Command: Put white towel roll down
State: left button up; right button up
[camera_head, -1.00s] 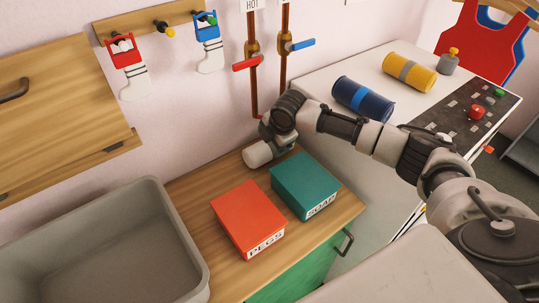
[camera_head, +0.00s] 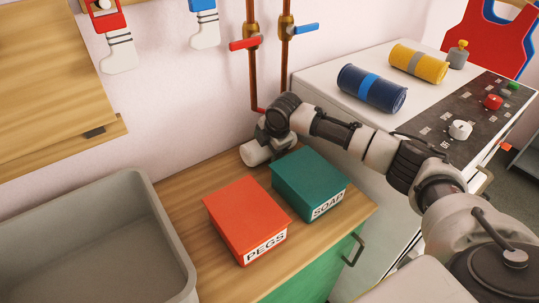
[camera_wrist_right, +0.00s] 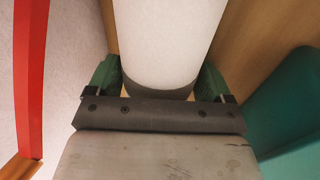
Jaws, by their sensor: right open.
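The white towel roll (camera_head: 255,153) lies on the wooden counter near the wall, behind the red and teal boxes. My right gripper (camera_head: 270,141) is at the roll, reaching over from the right. In the right wrist view the roll (camera_wrist_right: 165,35) lies between the two green-padded fingers of my right gripper (camera_wrist_right: 160,75). The fingers are open, one on each side of the roll. Small gaps seem to show beside it, but contact is hard to judge. The roll's far end is out of that view. My left gripper is not in view.
A red PEGS box (camera_head: 245,213) and a teal SOAP box (camera_head: 309,180) stand close in front of the roll. A grey basin (camera_head: 180,262) is at left. Copper pipes (camera_head: 253,75) run down the wall behind. Blue (camera_head: 371,89) and yellow (camera_head: 418,64) rolls lie on the white machine.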

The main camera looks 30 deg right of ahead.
jog(key=shift+f, duration=0.1)
jog(key=c, duration=0.8)
